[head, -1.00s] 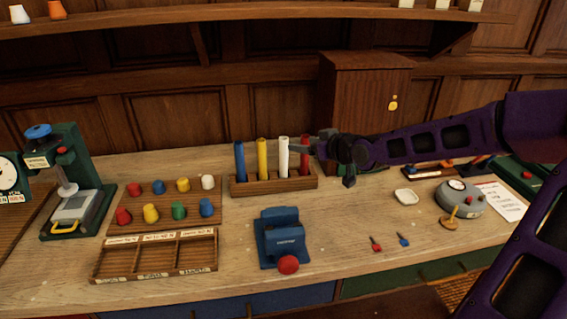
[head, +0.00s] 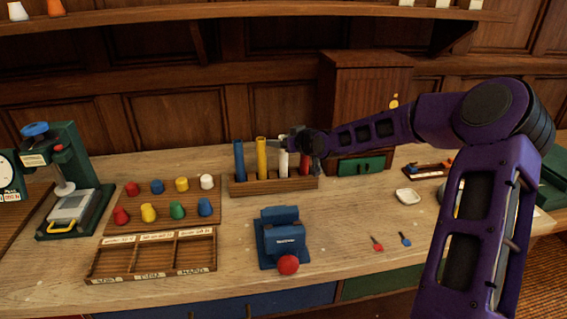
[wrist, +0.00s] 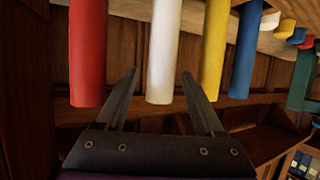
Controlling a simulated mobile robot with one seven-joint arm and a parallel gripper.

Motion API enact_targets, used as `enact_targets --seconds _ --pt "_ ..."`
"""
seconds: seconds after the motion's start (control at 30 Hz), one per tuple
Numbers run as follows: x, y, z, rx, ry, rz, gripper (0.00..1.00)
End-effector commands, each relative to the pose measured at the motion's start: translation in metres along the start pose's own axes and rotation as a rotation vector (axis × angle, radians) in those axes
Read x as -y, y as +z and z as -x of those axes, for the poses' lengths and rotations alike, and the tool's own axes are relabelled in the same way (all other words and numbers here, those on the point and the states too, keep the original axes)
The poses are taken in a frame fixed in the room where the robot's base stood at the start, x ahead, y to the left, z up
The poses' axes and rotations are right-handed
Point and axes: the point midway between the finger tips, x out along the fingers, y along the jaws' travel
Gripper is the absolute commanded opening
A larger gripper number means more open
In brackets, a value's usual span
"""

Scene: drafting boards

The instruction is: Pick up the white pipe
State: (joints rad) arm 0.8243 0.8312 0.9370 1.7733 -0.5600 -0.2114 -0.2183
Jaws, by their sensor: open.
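The white pipe (head: 283,164) stands upright in a wooden rack (head: 247,187) between a yellow pipe (head: 261,157) and a red pipe, with a blue pipe (head: 239,160) at the left end. In the head view my gripper (head: 285,142) is at the top of the white pipe and hides part of it and most of the red one. In the wrist view my open gripper (wrist: 162,88) has the white pipe (wrist: 163,50) between its two fingers, with a gap on each side. The red pipe (wrist: 87,50) and yellow pipe (wrist: 214,45) are just outside the fingers.
A blue device (head: 282,238) with a red knob stands in front of the rack. A board of coloured pegs (head: 130,210) and a divided wooden tray (head: 150,275) are at left. A wooden cabinet (head: 350,90) stands behind my arm.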

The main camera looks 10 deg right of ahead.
Motion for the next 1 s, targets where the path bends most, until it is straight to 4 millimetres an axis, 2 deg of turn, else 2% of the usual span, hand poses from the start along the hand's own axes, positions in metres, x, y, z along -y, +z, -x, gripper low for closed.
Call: enact_targets --seconds 0.13,0.4,0.47,0.8,1.0 --pt "0.0 0.0 -0.017 -0.001 0.0 0.0 0.7" --pt "0.0 0.0 -0.02 0.0 0.001 0.0 0.7" --pt "0.0 0.0 -0.02 0.0 0.001 0.0 0.61" --pt "0.0 0.0 -0.019 -0.001 0.001 0.0 0.0" --pt "0.0 0.0 -0.019 0.0 0.001 0.0 0.0"
